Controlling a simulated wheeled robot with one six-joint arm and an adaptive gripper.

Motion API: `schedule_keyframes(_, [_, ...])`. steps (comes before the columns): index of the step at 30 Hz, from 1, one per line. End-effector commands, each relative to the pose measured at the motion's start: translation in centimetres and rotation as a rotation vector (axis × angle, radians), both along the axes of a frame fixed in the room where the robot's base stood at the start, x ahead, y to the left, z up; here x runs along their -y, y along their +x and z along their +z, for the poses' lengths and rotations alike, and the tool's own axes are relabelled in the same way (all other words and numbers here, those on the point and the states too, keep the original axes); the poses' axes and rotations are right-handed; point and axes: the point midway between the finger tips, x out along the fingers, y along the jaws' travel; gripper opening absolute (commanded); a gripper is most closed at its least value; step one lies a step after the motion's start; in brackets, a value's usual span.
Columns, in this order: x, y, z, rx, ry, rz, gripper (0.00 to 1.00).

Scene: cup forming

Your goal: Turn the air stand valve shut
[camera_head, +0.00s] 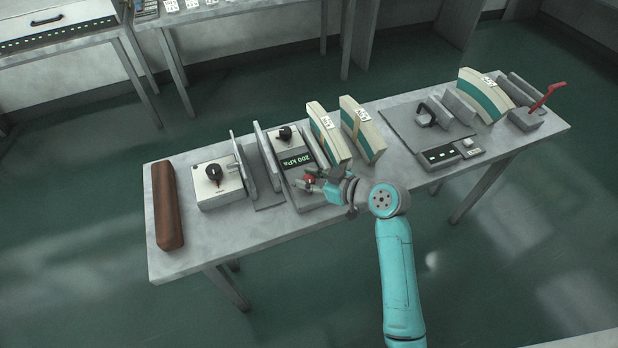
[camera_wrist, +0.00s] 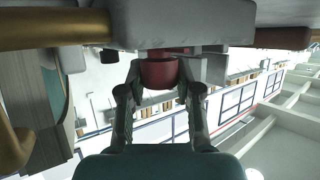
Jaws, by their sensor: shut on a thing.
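The air stand (camera_head: 312,206) is a grey unit on the table with a black knob (camera_head: 285,133) at its back and a lit display (camera_head: 295,160) reading 200 kPa, upside down. Its red valve knob (camera_head: 309,178) is at the near side, partly covered by my gripper (camera_head: 318,182). In the wrist view the red knob (camera_wrist: 158,72) sits between the two fingers of my gripper (camera_wrist: 160,82), below a pale block. My gripper is shut on this knob. How far the valve is turned cannot be told.
Left of the stand are upright grey plates (camera_head: 246,165), a box with a black knob (camera_head: 218,187) and a brown bar (camera_head: 167,207). Cream-and-green curved pieces (camera_head: 362,130) stand close on the right. A red lever (camera_head: 545,97) is at the table's far right.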

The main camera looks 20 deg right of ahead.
Motion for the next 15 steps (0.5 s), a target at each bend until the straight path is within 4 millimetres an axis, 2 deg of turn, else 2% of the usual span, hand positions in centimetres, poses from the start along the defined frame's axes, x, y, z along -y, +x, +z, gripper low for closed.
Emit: schedule_keyframes(15, [0.02, -0.01, -0.22, -0.005, -0.001, 0.080, 0.00])
